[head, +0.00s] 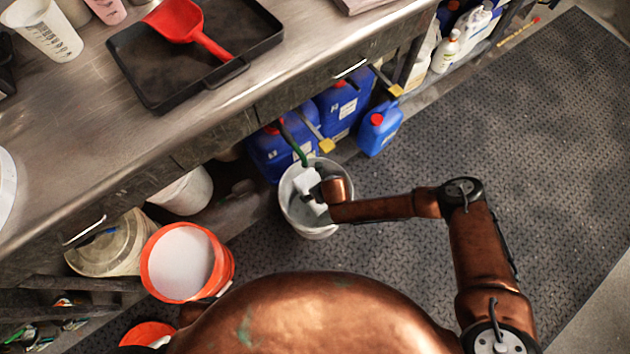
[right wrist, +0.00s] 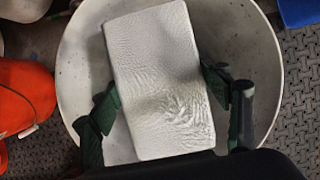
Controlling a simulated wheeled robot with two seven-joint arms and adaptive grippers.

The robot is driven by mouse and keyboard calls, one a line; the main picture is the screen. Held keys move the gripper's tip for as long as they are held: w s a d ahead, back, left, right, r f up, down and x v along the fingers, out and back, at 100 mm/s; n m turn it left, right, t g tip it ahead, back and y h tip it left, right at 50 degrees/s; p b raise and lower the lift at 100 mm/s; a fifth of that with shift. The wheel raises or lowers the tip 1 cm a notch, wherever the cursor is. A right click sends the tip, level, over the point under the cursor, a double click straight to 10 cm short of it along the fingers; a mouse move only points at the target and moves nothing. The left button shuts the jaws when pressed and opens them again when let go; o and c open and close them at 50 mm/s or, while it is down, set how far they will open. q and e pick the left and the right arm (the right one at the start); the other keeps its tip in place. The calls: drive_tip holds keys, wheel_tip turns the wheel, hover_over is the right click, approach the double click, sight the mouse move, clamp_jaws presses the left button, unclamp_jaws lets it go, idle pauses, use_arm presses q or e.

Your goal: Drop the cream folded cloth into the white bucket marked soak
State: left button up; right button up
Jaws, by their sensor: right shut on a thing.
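The cream folded cloth (right wrist: 160,85) is a pale, wrinkled rectangular pad. My right gripper (right wrist: 158,92) is shut on it, with a dark green finger at each side. In the head view the cloth (head: 307,181) shows as a small pale patch at the end of my right arm, over the mouth of a white bucket (head: 311,231). In the right wrist view the bucket's round rim and inner wall (right wrist: 245,40) surround the cloth. No soak marking is readable on the bucket from here. My left gripper is not in view.
An orange bucket (head: 227,262) with pale contents stands left of the white one. Blue jugs (head: 379,130) stand just behind it, under the steel bench (head: 215,120). A black tray (head: 160,85) with a red scoop (head: 183,22) is on the bench. The mat (head: 480,130) to the right is clear.

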drive_tip(key=o, duration=1.3)
drive_tip(key=shift+c, duration=0.2)
wheel_tip(320, 180, up, 7)
drive_tip(key=p, duration=0.5)
drive_tip(key=shift+r, duration=0.2)
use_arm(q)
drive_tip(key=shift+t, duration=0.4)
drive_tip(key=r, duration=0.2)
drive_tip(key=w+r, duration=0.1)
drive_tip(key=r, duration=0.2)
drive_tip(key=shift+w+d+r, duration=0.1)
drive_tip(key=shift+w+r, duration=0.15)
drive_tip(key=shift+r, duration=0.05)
use_arm(e)
drive_tip(key=shift+f, duration=0.2)
drive_tip(key=shift+s, duration=0.15)
